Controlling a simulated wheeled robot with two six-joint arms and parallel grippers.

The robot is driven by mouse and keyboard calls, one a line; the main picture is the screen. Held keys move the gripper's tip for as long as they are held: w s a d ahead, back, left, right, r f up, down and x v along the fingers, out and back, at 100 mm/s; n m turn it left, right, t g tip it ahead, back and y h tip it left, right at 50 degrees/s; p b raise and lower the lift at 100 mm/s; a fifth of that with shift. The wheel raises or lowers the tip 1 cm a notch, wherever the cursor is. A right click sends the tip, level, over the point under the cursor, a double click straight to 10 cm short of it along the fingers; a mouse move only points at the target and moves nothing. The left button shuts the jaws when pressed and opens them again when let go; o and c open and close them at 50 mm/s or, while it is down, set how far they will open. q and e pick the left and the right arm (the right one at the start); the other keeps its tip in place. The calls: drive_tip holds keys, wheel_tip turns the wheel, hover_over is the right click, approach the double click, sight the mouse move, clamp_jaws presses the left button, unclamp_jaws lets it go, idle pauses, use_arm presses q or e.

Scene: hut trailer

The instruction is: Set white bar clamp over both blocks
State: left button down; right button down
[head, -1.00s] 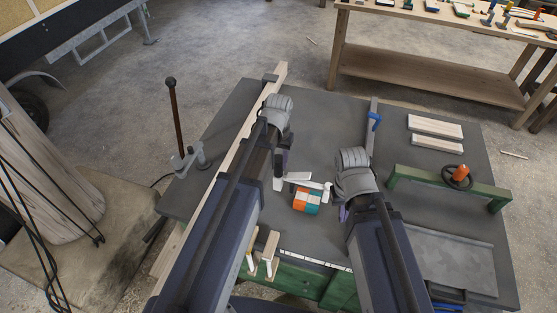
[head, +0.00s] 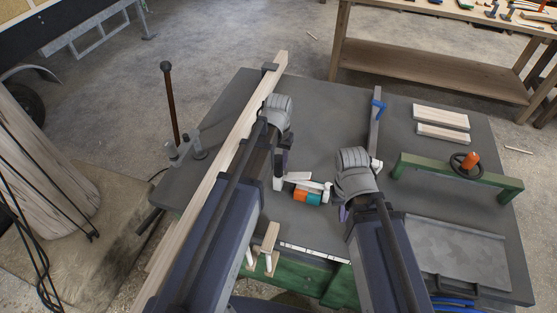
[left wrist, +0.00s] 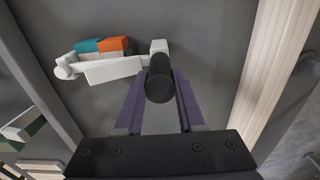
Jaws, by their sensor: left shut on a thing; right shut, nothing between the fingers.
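The white bar clamp (head: 307,180) is at the middle of the grey bench top. In the left wrist view its white bar (left wrist: 115,70) runs along the near side of the blocks, with an end piece out past each side of them. The orange block (head: 300,195) and the teal block (head: 314,198) sit side by side, partly covered by the clamp. I cannot tell whether the clamp touches them. My left gripper (head: 280,168) is shut on the clamp's dark handle (left wrist: 158,78). My right gripper (head: 345,213) is shut and empty, just right of the blocks.
A long wooden board (head: 235,140) lies along the left. A vise-like tool with an upright rod (head: 168,105) stands beyond it. A blue-jawed bar clamp (head: 377,108), two pale planks (head: 441,117) and a green frame with an orange knob (head: 455,175) are to the right.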

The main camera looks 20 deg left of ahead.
use_arm(q)
drive_tip(key=shift+f, duration=0.1)
unclamp_jaws()
idle(0.8)
wheel_tip(320, 180, up, 9)
drive_tip(key=p, duration=0.9)
idle(0.3)
drive_tip(key=s+d+f+m+y+b, duration=0.1)
drive_tip(key=s+d+f+m+b, duration=0.2)
drive_tip(key=s+d, duration=0.7)
drive_tip(key=s+f+b, duration=0.1)
drive_tip(key=s, duration=0.3)
drive_tip(key=shift+s+d, duration=0.2)
drive_tip(key=shift+d, duration=0.05)
